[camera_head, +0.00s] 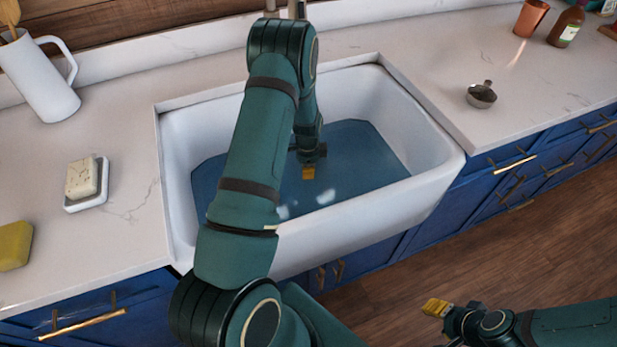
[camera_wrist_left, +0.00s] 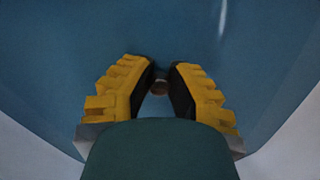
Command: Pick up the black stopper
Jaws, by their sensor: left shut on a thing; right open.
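My left gripper (camera_head: 308,173) reaches down into the white sink (camera_head: 425,183), at the blue water (camera_head: 356,150). In the left wrist view its yellow fingers (camera_wrist_left: 160,80) close in on a small dark, brownish round thing (camera_wrist_left: 160,88), which I take to be part of the black stopper. Most of the stopper is hidden by the fingers, and I cannot tell whether it is clear of the sink floor. My right gripper (camera_head: 443,308) is open and empty, low over the wooden floor in front of the cabinets.
A metal strainer (camera_head: 482,96) sits on the counter right of the sink, with a copper cup (camera_head: 531,18) and a brown bottle (camera_head: 566,27) behind. On the left are a white pitcher (camera_head: 42,78), a soap bar (camera_head: 82,178) on a dish and a yellow sponge (camera_head: 14,245).

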